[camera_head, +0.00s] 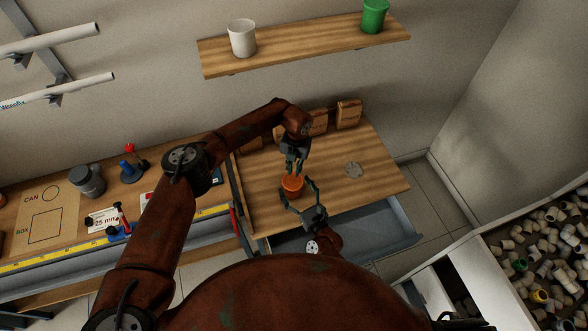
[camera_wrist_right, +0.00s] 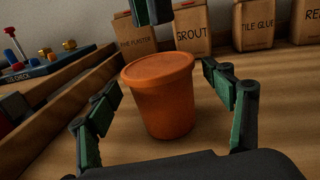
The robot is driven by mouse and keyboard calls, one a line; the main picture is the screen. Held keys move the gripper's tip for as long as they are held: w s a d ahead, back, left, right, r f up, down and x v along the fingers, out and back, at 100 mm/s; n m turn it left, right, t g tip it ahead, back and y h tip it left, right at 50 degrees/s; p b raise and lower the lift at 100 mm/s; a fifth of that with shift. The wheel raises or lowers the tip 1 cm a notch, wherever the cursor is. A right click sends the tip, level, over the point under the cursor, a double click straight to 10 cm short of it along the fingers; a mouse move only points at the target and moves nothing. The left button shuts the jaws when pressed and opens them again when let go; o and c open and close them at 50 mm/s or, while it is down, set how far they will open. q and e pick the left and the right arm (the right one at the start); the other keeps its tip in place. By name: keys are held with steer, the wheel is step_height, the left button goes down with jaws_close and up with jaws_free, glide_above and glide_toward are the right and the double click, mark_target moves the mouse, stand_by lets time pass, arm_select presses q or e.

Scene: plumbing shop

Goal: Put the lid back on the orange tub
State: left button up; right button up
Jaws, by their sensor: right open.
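The orange tub (camera_head: 291,186) stands upright on the wooden bench top. In the right wrist view the tub (camera_wrist_right: 165,108) has a flat orange lid (camera_wrist_right: 157,67) across its top. I cannot tell whether the lid is pressed fully down. My right gripper (camera_head: 298,190) is open, with its fingers (camera_wrist_right: 165,100) on either side of the tub and apart from it. My left gripper (camera_head: 296,163) is just above the tub, and its fingertips (camera_wrist_right: 152,14) show above the lid with a gap. I cannot tell whether its fingers are open or shut.
Several brown bags (camera_head: 348,114) stand along the wall behind the tub. A wooden ledge (camera_wrist_right: 60,105) runs on the left. An open drawer (camera_head: 385,238) is below the bench front. A shelf (camera_head: 300,46) hangs above.

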mark_target(293, 179)
steer(key=v, duration=1)
arm_select(q)
steer(key=shift+f, duration=0.15)
arm_select(e)
steer(key=shift+f, duration=0.1)
arm_select(q)
steer(key=shift+a+f+b, duration=0.1)
steer(key=shift+f+b, duration=1.3)
steer(key=shift+f, duration=0.5)
arm_select(e)
steer(key=shift+s+f, duration=0.1)
steer(key=shift+f, duration=1.3)
arm_select(q)
steer(key=shift+r, duration=0.1)
step_height(293, 179, up, 6)
steer(key=p, duration=0.3)
arm_select(e)
step_height(293, 179, up, 4)
steer(key=shift+f, duration=0.3)
arm_select(q)
steer(key=shift+d, duration=0.25)
arm_select(e)
steer(key=shift+d, duration=0.1)
